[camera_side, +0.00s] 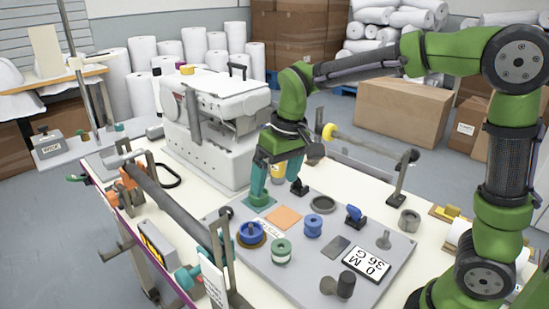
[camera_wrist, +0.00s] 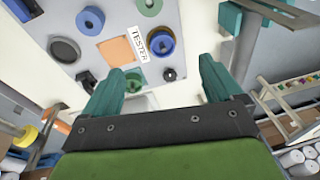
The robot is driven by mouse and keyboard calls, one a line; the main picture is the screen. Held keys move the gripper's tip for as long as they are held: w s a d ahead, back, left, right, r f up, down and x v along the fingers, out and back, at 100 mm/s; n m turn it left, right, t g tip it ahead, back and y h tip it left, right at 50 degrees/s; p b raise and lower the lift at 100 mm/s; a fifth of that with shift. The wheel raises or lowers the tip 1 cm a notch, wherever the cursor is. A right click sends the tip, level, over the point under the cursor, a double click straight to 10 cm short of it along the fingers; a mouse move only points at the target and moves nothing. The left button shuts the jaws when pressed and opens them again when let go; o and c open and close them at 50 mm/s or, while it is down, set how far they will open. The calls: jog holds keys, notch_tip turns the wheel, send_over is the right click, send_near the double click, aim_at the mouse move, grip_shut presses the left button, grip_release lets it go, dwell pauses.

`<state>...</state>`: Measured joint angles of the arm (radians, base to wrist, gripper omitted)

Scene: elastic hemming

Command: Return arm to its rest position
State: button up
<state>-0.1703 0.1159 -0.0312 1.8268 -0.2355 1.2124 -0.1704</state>
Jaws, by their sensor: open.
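My green arm (camera_side: 292,95) reaches in from the right and bends down over the table. My gripper (camera_side: 277,188) hangs over the far-left part of the grey board (camera_side: 310,262), its teal fingers spread apart. In the wrist view my gripper (camera_wrist: 160,82) shows both fingers wide apart with nothing clamped between them. A green round piece (camera_side: 258,199) on a dark green square lies right below one finger; I cannot tell whether they touch. It also shows between the fingers in the wrist view (camera_wrist: 133,80). An orange square (camera_side: 284,217) lies beside it.
A white sewing machine (camera_side: 215,125) stands behind left of my gripper. A yellow-ended roller (camera_side: 365,143) stands behind right. Cardboard boxes (camera_side: 402,112) stand beyond the table.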

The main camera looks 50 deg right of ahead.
jog(key=s+d+r+m+t, duration=0.1)
jog(key=s+d+r+t, duration=0.1)
jog(key=s, duration=0.5)
jog(key=s+d+r+m+t, duration=0.1)
jog(key=s+d+m+t, duration=0.1)
jog(key=s, duration=0.6)
jog(key=shift+s+r+t+y, duration=0.2)
jog(key=shift+r+t+y, duration=0.2)
jog(key=shift+t, duration=0.3)
